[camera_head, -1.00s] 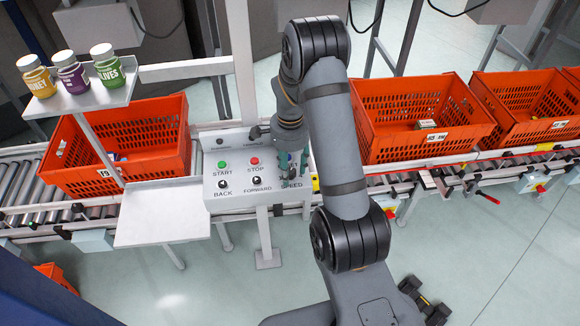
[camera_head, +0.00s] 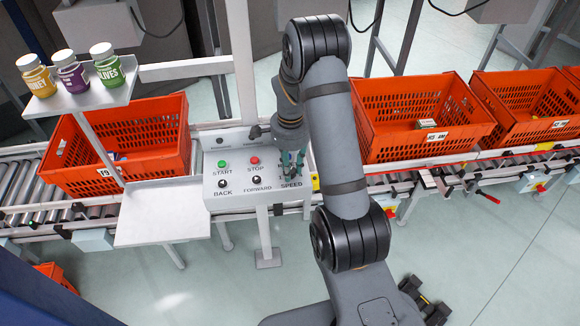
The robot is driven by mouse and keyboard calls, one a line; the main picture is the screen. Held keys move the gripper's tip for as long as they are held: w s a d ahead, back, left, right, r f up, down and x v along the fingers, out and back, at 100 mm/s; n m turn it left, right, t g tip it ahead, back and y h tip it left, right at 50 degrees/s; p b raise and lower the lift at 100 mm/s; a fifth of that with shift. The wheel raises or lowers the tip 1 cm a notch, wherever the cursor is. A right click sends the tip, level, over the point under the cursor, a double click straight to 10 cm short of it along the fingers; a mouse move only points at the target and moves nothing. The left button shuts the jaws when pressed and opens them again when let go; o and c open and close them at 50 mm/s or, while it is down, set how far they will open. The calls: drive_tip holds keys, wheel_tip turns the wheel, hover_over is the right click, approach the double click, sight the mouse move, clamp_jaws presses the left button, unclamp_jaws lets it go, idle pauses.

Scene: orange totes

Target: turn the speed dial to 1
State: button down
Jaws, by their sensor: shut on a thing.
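The control panel (camera_head: 236,190) is a light grey box in the middle of the view. It bears a green START button (camera_head: 222,163), a red STOP button (camera_head: 254,161) and black BACK (camera_head: 222,184) and FORWARD (camera_head: 257,180) knobs. The SPEED label (camera_head: 291,184) is at its right end. My gripper (camera_head: 289,175) points down just above that label, its teal fingers closed around the speed dial. The fingers hide the dial, so its setting cannot be read.
Three jars stand on a shelf (camera_head: 80,100) at upper left. An empty white tray (camera_head: 160,215) adjoins the panel's left side.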

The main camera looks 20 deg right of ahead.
drive_tip(key=shift+n+b, duration=0.3)
drive_tip(key=shift+f+n+b, duration=0.15)
drive_tip(key=shift+n+b, duration=0.25)
drive_tip(key=shift+n, duration=0.2)
drive_tip(key=n+b, duration=0.2)
drive_tip(key=n, duration=0.1)
drive_tip(key=n+b, duration=0.1)
drive_tip(key=n, duration=0.5)
drive_tip(key=shift+n+b, duration=0.4)
drive_tip(key=n, duration=0.6)
drive_tip(key=shift+b, duration=0.3)
drive_tip(key=n, duration=0.6)
drive_tip(key=shift+n, duration=0.3)
drive_tip(key=shift+d, duration=0.1)
drive_tip(key=c, duration=1.4)
unclamp_jaws()
